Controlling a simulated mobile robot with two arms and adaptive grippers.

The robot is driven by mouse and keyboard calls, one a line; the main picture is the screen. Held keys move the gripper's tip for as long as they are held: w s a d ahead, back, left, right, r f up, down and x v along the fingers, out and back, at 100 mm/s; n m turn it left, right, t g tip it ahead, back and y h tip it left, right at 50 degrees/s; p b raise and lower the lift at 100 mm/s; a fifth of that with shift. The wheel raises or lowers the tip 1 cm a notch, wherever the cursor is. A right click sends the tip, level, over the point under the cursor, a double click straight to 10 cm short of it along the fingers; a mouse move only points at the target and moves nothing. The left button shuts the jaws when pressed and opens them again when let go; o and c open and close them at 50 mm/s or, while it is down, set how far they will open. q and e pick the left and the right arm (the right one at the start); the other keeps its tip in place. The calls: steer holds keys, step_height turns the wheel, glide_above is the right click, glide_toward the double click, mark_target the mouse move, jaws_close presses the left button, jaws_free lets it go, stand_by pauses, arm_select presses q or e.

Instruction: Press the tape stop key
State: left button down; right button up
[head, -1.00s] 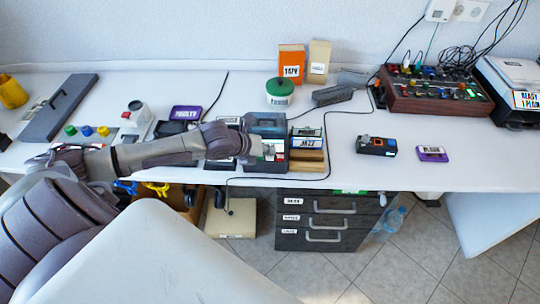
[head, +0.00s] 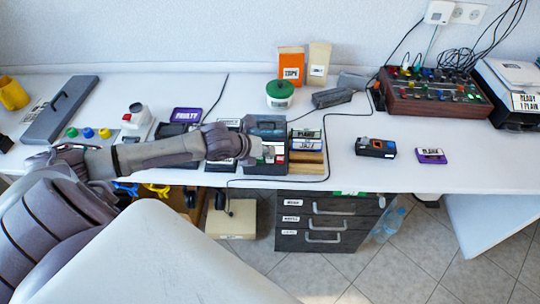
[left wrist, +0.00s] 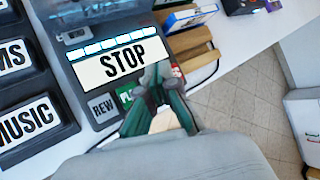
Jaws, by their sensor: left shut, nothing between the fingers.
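The tape player (head: 266,126) is a dark grey deck at the front edge of the table, in the middle of the head view. In the left wrist view its cream panel (left wrist: 97,72) reads STOP in large letters. Below the panel are a grey REW key (left wrist: 103,107) and a green key (left wrist: 125,97), partly covered. My left gripper (left wrist: 154,76) is shut and empty, its fingertips over the key row just right of the green key. It also shows at the player's front in the head view (head: 254,152). The fingers hide the keys behind them, so contact cannot be told. My right gripper is not in view.
Tapes in a wooden rack (head: 306,157) stand right beside the player. Dark labelled boxes (left wrist: 28,122) stand to its left. A black cable (head: 326,150) runs close by on the right. A camera-like device (head: 375,147) and a purple tape (head: 431,156) lie farther right, with clear table around them.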

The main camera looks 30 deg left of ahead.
mark_target(268, 159)
arm_select(q)
steer(key=shift+r, duration=0.3)
step_height(268, 159, up, 5)
steer(key=p, duration=0.5)
steer(key=shift+r, duration=0.1)
stand_by(0.7)
